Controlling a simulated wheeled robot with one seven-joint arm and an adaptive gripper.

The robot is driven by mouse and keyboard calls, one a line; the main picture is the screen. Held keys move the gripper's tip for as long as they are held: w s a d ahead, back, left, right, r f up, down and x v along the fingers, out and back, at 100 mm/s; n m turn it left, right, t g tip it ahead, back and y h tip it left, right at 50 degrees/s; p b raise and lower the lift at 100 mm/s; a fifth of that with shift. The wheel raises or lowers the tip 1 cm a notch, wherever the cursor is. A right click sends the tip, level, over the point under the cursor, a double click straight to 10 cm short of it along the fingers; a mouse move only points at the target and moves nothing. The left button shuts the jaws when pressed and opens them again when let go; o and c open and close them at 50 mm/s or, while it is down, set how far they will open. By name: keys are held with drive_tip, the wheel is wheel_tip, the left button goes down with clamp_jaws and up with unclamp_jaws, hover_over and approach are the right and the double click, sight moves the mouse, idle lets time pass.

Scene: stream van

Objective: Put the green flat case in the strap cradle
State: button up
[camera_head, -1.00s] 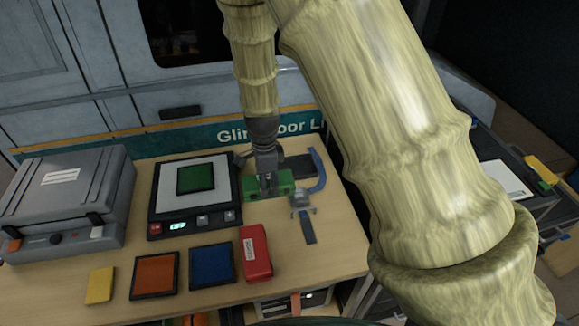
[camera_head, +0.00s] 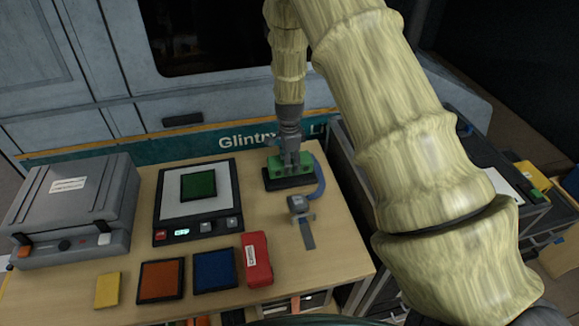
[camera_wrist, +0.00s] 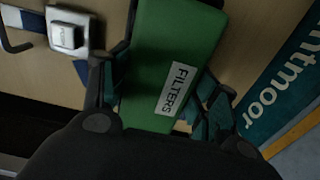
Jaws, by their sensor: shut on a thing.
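The green flat case (camera_head: 276,168), labelled FILTERS in the wrist view (camera_wrist: 180,50), is between the fingers of my gripper (camera_head: 291,160). My gripper is shut on it from above. The strap cradle has a dark base (camera_head: 290,184), a blue strap (camera_head: 320,180) curving along its right side, and a grey buckle (camera_head: 299,204) in front. The case is over the dark base and roughly lined up with it. I cannot tell whether it touches the base. The buckle also shows at the upper left of the wrist view (camera_wrist: 68,35).
A scale-like device (camera_head: 224,197) holding a green square (camera_head: 198,184) stands left of the cradle. A red case (camera_head: 256,260), blue square (camera_head: 213,270), orange square (camera_head: 161,280) and yellow block (camera_head: 108,291) lie in front. A grey machine (camera_head: 75,205) is far left.

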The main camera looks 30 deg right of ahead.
drive_tip(key=shift+f+p, duration=0.75)
drive_tip(key=shift+f, duration=0.95)
drive_tip(key=shift+f, duration=0.1)
drive_tip(key=o, duration=1.3)
drive_tip(key=shift+r+b, duration=1.8)
drive_tip(key=shift+r, duration=4.3)
